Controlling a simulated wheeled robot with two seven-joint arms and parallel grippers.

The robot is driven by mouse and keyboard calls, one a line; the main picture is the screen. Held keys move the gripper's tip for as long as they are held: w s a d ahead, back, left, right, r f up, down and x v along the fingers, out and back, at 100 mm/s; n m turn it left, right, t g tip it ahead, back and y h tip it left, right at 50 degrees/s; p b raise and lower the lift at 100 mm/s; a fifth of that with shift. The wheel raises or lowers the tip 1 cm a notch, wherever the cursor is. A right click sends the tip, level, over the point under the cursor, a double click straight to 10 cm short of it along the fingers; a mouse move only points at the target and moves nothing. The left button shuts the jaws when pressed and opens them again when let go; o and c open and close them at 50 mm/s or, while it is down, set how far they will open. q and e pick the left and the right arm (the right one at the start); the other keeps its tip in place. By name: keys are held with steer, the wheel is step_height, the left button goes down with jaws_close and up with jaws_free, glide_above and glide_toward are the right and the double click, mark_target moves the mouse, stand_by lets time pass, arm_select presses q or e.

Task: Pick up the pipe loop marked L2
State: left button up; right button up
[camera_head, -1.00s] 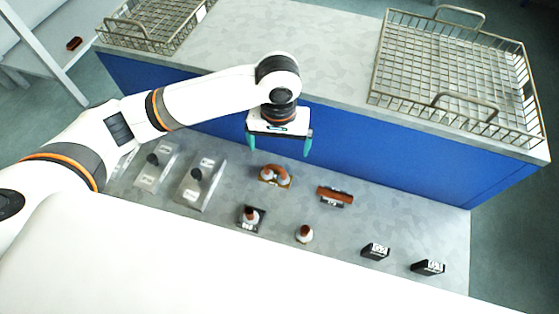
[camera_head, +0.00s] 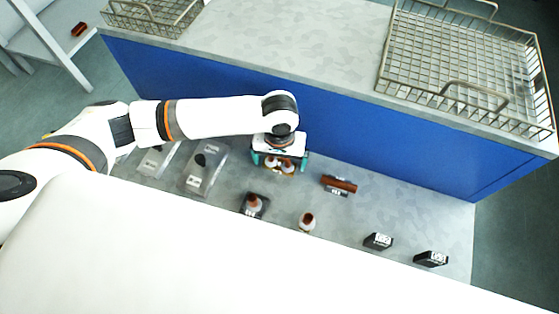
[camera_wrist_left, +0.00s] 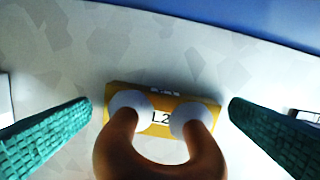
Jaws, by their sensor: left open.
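The pipe loop marked L2 (camera_wrist_left: 160,160) is a brown-orange U-shaped tube with white ends on a yellow base, and its L2 label shows in the left wrist view. In the head view the pipe loop (camera_head: 281,166) is on the grey lower surface, partly hidden by my left gripper (camera_head: 279,160). My left gripper is open, with its green fingers (camera_wrist_left: 160,128) apart on either side of the loop in the left wrist view. Neither finger visibly touches the loop. My right gripper is not seen.
A brown pipe piece (camera_head: 339,184) lies on a holder to the right. A dark-based part (camera_head: 255,205) and a white-brown part (camera_head: 307,221) stand in front. Black blocks (camera_head: 378,241) are farther right. Wire baskets (camera_head: 470,95) sit on the blue-sided counter behind.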

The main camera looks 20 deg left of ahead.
arm_select(q)
steer(key=shift+c, duration=0.6)
steer(key=shift+r, duration=0.1)
steer(key=c, duration=1.2)
